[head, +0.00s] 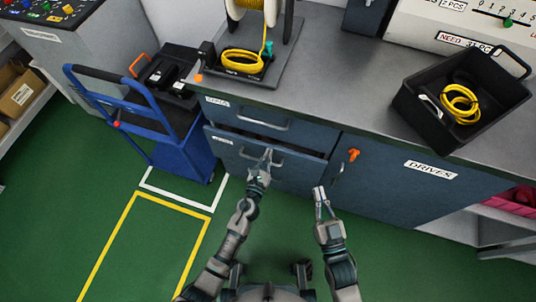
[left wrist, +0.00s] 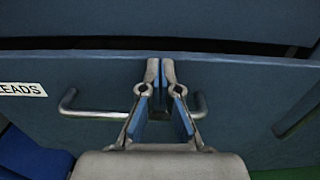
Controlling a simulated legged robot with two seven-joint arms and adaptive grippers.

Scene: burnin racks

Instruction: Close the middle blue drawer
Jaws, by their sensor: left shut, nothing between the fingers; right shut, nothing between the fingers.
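The blue drawer labelled LEADS stands partly pulled out under the worktop. Its front (head: 300,172) shows in the head view below another blue drawer front (head: 235,112), with a dark gap along its top edge. In the left wrist view its front (left wrist: 240,82) fills the middle, with a grey bar handle (left wrist: 85,113). My left gripper (head: 267,159) is shut and empty, with its fingertips at the drawer front by the handle; I cannot tell whether they touch. It also shows in the left wrist view (left wrist: 160,66). My right gripper (head: 319,190) is shut and empty, right of the drawer.
A blue cabinet door (head: 390,190) labelled DRIVES, with an orange-topped latch (head: 353,155), is right of the drawers. A blue cart (head: 183,150) stands close at left. A black bin (head: 420,105) sits on the worktop (head: 340,75). The green floor in front is clear.

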